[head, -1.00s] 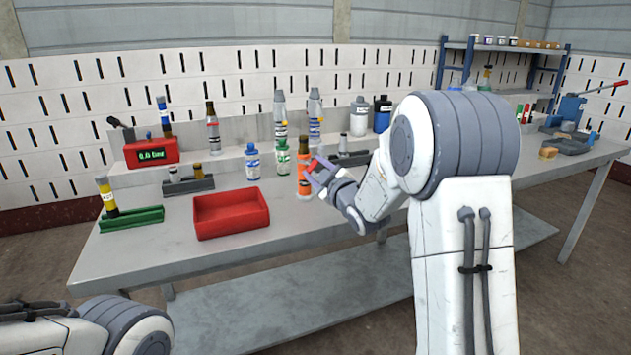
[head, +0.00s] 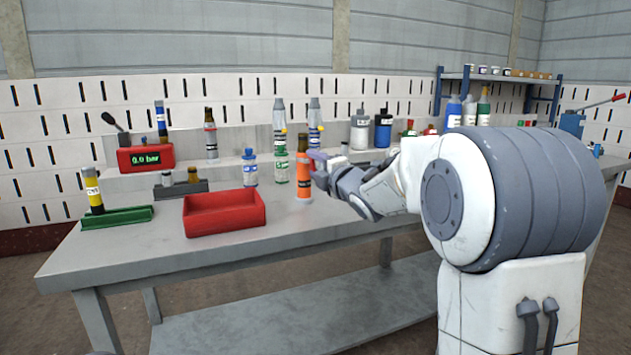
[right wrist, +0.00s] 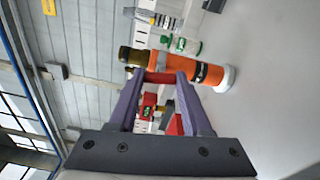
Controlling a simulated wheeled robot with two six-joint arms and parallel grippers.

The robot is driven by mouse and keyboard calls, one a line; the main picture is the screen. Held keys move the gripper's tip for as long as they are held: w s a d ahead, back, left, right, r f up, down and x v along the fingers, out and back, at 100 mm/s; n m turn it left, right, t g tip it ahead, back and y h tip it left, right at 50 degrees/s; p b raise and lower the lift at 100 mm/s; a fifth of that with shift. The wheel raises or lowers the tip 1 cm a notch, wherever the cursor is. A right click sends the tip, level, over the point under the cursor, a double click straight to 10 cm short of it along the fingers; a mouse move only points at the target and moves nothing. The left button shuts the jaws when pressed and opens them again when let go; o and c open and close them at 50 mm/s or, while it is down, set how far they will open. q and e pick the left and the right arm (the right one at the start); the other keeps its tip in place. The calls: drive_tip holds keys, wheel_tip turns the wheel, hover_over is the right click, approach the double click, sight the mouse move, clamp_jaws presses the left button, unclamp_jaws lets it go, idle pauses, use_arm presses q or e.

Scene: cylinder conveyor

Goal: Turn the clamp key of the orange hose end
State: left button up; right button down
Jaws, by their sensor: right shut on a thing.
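The orange hose end (head: 303,187) stands upright on the table, with a dark olive top and a pale base ring. It also shows in the right wrist view (right wrist: 212,74), lying across the picture. My right gripper (head: 318,164) is at its right side, near the upper part. In the right wrist view my right gripper (right wrist: 162,80) has its two fingers closed on a red piece, the clamp key (right wrist: 160,76), right against the hose end. In the head view the key is mostly hidden by the fingers. My left gripper is out of view.
A red tray (head: 225,229) lies to the left. Close behind the hose end stand a green-labelled bottle (head: 281,168) and a blue bottle (head: 250,172). Further left are a grey holder (head: 180,190), a green holder (head: 122,217) and a red gauge box (head: 145,158). The table front is clear.

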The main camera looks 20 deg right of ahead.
drive_tip(key=shift+f+n+b, duration=0.1)
drive_tip(key=shift+n+b, duration=5.15)
drive_tip(key=shift+n, duration=1.55)
drive_tip(key=shift+c, duration=1.6)
unclamp_jaws()
